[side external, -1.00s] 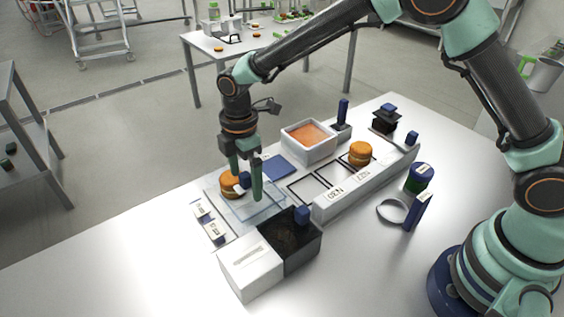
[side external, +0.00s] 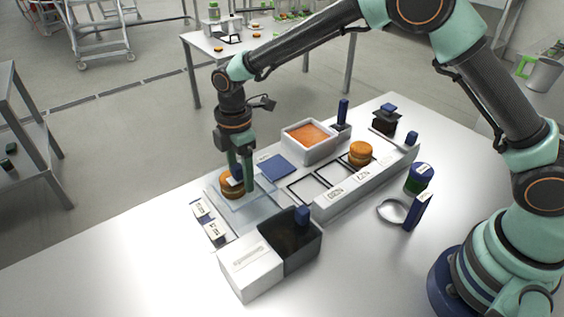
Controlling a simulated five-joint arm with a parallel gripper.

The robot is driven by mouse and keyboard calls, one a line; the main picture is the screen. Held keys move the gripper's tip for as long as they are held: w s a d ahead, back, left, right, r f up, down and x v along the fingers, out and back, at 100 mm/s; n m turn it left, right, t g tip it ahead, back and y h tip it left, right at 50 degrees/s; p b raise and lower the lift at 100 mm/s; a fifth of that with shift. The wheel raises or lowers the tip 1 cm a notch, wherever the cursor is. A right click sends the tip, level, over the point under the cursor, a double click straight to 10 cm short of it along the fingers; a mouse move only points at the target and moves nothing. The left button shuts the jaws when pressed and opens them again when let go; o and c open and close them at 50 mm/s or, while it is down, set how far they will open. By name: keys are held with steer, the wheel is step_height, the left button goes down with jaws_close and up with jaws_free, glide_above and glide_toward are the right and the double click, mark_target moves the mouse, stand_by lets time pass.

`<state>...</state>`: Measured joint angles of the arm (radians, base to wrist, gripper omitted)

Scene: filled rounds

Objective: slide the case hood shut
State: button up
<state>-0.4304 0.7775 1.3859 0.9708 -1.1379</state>
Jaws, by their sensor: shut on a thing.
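The case hood (side external: 262,205) is a clear, see-through pane low on the left part of the white station, with a small blue knob (side external: 237,172). A filled orange-brown round (side external: 228,190) shows at the hood's far left side, partly behind my fingers. My gripper (side external: 241,182) points down over the hood, its two green fingers shut on the blue knob. The fingers hide part of the knob and the round. The hood's exact edges are hard to make out through the clear material.
A white box with a dark open bin (side external: 290,240) stands in front of the case. Behind are a blue pad (side external: 279,167), a tray with orange filling (side external: 310,134) and another round (side external: 360,153). The table's front left is clear.

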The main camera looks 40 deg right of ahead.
steer(key=shift+w+a+f, duration=0.1)
steer(key=shift+w+f, duration=0.05)
steer(key=shift+w, duration=0.7)
steer(key=shift+w+d+f, duration=0.1)
steer(key=shift+w+f, duration=0.1)
steer(key=shift+w, duration=0.65)
steer(key=shift+w+a+f, duration=0.1)
steer(key=shift+w+f, duration=0.05)
steer(key=shift+w, duration=0.7)
steer(key=o, duration=1)
steer(key=shift+r, duration=0.1)
step_height(320, 180, up, 7)
steer(key=shift+w+r, duration=0.15)
